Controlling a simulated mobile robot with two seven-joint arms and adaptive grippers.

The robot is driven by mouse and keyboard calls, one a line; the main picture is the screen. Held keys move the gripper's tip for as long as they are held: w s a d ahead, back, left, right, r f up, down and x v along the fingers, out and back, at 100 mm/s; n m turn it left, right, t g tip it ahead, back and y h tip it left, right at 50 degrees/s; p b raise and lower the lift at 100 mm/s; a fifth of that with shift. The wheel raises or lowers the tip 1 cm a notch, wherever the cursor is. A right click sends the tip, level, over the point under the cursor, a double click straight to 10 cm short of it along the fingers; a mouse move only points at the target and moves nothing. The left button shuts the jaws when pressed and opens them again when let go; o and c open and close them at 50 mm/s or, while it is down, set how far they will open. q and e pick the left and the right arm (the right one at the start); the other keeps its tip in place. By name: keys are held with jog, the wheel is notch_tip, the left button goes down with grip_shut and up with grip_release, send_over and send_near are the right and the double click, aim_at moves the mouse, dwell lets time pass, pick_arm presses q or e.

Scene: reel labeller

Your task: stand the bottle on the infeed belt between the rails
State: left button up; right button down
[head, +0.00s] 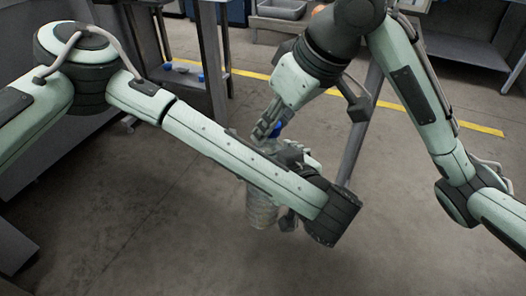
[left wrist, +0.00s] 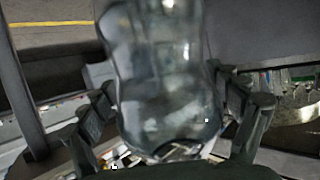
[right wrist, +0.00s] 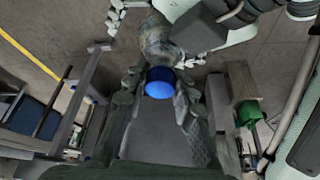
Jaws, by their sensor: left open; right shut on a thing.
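The bottle is clear with a blue cap (head: 277,130). Its lower body (head: 262,211) shows below my left forearm in the head view, which hides its middle. My right gripper (head: 267,121) is shut on the bottle near the cap, holding it roughly upright in the air. In the right wrist view the blue cap (right wrist: 159,86) sits between the right fingers. My left gripper (left wrist: 170,112) is open, with its fingers on either side of the bottle body (left wrist: 165,85); I cannot tell whether they touch it. I cannot make out the infeed belt or its rails.
A dark bench frame (head: 190,92) with small blue items on its shelf stands at the upper left. A grey tray (head: 282,9) lies at the back. A yellow line (head: 480,127) crosses the floor. My arms cross closely around the bottle. Open floor lies below them.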

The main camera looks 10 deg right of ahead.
pick_arm(q)
jog(key=shift+c, duration=0.5)
pick_arm(e)
jog(key=shift+r, duration=0.1)
pick_arm(q)
jog(key=shift+d, duration=0.15)
grip_shut()
pick_arm(e)
jog(key=shift+s+a, duration=0.1)
jog(key=shift+a, duration=0.1)
pick_arm(q)
jog(key=shift+r, duration=0.15)
pick_arm(e)
jog(key=c, duration=1.3)
grip_release()
jog(key=shift+o, duration=0.7)
jog(key=shift+d, duration=0.15)
